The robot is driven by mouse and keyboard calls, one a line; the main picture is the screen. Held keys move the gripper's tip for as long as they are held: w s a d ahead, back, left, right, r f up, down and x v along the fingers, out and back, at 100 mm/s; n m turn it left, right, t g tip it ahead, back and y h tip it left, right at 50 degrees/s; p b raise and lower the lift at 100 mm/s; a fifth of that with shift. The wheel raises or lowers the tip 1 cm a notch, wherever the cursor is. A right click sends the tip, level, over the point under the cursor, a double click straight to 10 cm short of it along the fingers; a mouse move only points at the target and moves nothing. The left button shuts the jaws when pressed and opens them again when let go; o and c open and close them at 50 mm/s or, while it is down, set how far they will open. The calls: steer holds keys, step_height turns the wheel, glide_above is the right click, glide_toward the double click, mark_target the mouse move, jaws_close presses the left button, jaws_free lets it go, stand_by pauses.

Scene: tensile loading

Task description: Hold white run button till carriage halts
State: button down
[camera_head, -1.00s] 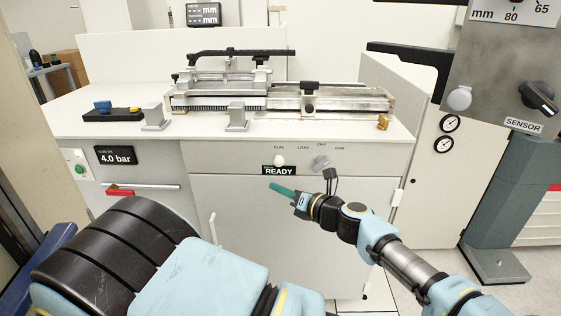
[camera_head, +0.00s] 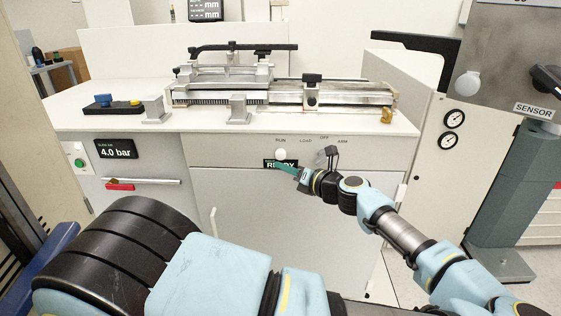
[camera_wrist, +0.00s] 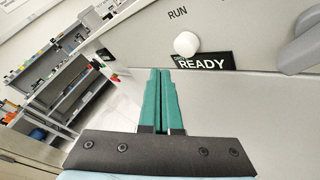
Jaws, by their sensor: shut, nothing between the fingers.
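The white run button (camera_head: 281,154) sits on the machine's front panel under the RUN label. In the wrist view the button (camera_wrist: 186,44) is round and stands out from the panel, above the READY display (camera_wrist: 204,62). My gripper (camera_head: 282,166) is just below the button. Its green fingers (camera_wrist: 161,72) are shut together and empty, with their tips below and left of the button, apart from it in the wrist view. The carriage (camera_head: 312,92) is on the rail on the bench top. My fingertips partly cover the READY display in the head view.
A grey selector knob (camera_head: 325,155) sits right of the button, partly behind my wrist. A red-handled bar (camera_head: 120,186) and the 4.0 bar display (camera_head: 116,149) are at left. Gauges (camera_head: 452,130) are on the cabinet at right.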

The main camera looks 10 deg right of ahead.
mark_target(281, 154)
steer(key=shift+w+d, duration=0.15)
steer(key=shift+w, duration=1.05)
steer(key=shift+w+r+p, duration=0.1)
steer(key=shift+p, duration=0.25)
stand_by(0.9)
steer(key=shift+w+d, duration=0.1)
steer(key=shift+w, duration=0.25)
